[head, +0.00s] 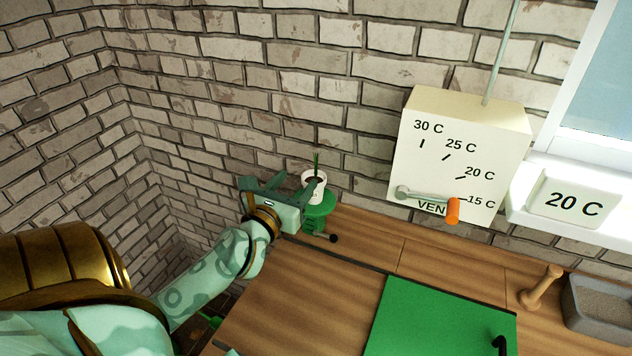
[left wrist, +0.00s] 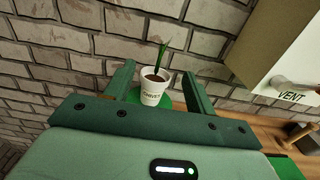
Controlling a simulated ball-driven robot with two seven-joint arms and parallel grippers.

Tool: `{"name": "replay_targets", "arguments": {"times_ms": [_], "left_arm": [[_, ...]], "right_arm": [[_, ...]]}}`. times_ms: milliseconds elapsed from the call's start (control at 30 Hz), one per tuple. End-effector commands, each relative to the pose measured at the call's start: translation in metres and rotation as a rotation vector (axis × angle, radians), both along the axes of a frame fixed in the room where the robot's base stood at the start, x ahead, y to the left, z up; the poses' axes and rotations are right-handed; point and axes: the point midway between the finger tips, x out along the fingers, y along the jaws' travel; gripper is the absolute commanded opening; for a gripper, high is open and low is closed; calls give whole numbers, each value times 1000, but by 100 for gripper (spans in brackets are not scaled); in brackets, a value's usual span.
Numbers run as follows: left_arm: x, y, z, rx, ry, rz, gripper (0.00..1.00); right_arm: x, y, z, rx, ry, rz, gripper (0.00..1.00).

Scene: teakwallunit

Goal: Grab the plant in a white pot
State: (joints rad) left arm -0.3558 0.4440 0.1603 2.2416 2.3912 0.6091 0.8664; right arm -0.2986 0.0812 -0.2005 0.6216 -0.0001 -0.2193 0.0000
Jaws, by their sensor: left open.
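A small white pot (head: 314,183) with dark soil and a thin green plant (head: 316,160) stands upright on a round green stand (head: 318,208) at the back left of the wooden top. In the left wrist view the white pot (left wrist: 153,92) has lettering on its front, and the plant's leaves (left wrist: 161,56) rise from it. My left gripper (head: 283,180) is open just to the left of and in front of the pot. In the left wrist view the pot appears between the two fingers of my left gripper (left wrist: 157,85), with gaps on both sides. My right gripper is not in view.
A cream temperature box (head: 455,155) with an orange-tipped lever (head: 452,208) is on the brick wall to the right. A green panel (head: 440,320), a wooden peg (head: 541,287) and a grey tray (head: 575,312) are on the wooden top (head: 300,290). A brick wall stands close behind the pot.

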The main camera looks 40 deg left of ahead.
Motion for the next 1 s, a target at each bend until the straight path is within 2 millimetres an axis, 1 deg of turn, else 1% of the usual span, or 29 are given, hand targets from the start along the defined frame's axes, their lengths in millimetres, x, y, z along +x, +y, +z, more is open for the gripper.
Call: {"name": "replay_targets", "arguments": {"times_ms": [33, 100, 200, 467, 600, 700, 800, 967, 1000], "left_arm": [[13, 5, 2, 1, -5, 1, 55], [29, 9, 1, 2, -4, 1, 55], [47, 15, 0, 2, -2, 1, 55], [70, 21, -1, 2, -2, 0, 55], [94, 26, -4, 0, -1, 1, 55], [106, 30, -4, 2, -1, 0, 55], [111, 31, -4, 2, 0, 0, 55], [111, 32, -4, 2, 0, -1, 55], [111, 32, -4, 2, 0, 0, 52]], "right_arm": [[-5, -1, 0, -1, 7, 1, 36], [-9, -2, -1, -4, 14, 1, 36], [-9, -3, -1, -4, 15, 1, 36], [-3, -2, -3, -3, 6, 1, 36], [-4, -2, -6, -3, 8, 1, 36], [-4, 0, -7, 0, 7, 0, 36], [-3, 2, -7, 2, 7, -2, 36], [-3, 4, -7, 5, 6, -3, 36], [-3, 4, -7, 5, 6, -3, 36]]}}
